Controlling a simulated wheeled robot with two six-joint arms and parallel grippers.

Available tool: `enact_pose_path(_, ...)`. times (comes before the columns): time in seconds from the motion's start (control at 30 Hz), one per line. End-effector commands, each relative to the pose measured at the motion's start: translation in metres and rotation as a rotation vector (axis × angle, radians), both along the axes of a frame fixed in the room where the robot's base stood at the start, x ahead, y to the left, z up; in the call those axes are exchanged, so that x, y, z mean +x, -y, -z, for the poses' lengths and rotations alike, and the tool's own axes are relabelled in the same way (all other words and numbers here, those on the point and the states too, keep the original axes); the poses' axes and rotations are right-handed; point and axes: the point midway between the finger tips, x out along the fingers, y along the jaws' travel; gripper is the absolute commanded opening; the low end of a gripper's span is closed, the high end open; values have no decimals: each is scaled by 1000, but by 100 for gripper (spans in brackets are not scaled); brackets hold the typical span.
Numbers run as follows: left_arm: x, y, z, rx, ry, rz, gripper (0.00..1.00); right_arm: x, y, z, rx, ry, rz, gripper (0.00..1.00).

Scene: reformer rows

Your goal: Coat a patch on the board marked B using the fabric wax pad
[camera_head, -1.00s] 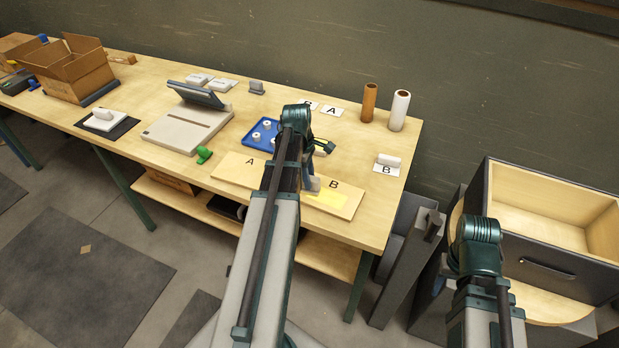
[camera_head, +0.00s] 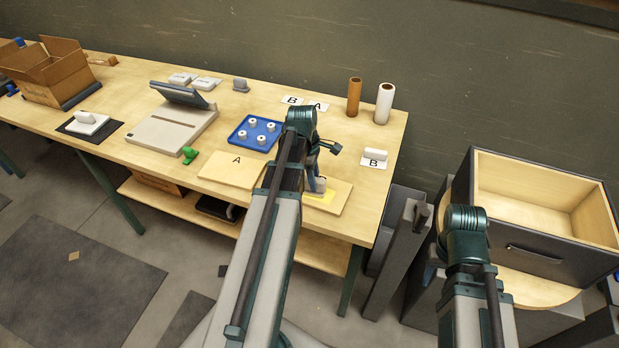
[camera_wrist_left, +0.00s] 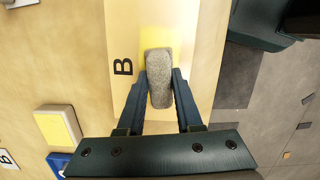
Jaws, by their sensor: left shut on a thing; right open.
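My left gripper (camera_head: 320,184) is shut on a grey, rough-looking pad (camera_wrist_left: 159,78). It holds the pad over the board marked B (camera_head: 342,192), at a shiny yellow patch (camera_wrist_left: 155,36). The pad overlaps the patch beside the letter B in the left wrist view; whether it touches the surface I cannot tell. In the head view the gripper hides the letter B. The part of the board marked A (camera_head: 228,172) is bare, and my arm hides where it meets the B part. My right arm is at the lower right, its gripper not visible.
A beige block with a yellow face (camera_wrist_left: 57,127) lies beyond the board. A blue tray (camera_head: 236,141) holds several white pieces. A white block (camera_head: 376,153) sits on a B card at right. Two upright rolls (camera_head: 354,97) stand behind. An open drawer (camera_head: 545,255) is at far right.

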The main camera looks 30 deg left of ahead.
Motion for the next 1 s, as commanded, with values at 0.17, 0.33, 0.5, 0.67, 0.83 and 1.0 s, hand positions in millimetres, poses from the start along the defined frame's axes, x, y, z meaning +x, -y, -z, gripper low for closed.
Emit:
enact_pose_path(0.17,2,16,1,0,0,2,0,0,0,1,0,0,0,50)
enact_pose_path(0.33,3,23,1,-1,0,1,0,0,0,1,0,0,0,50)
enact_pose_path(0.5,4,25,1,-2,0,2,0,0,0,1,0,0,0,50)
enact_pose_path(0.67,5,34,1,-2,0,2,0,0,0,1,0,0,0,50)
enact_pose_path(0.83,7,48,0,-1,0,3,0,0,0,0,0,0,0,50)
enact_pose_path(1.0,9,60,-1,-1,0,3,0,0,0,-1,0,0,0,50)
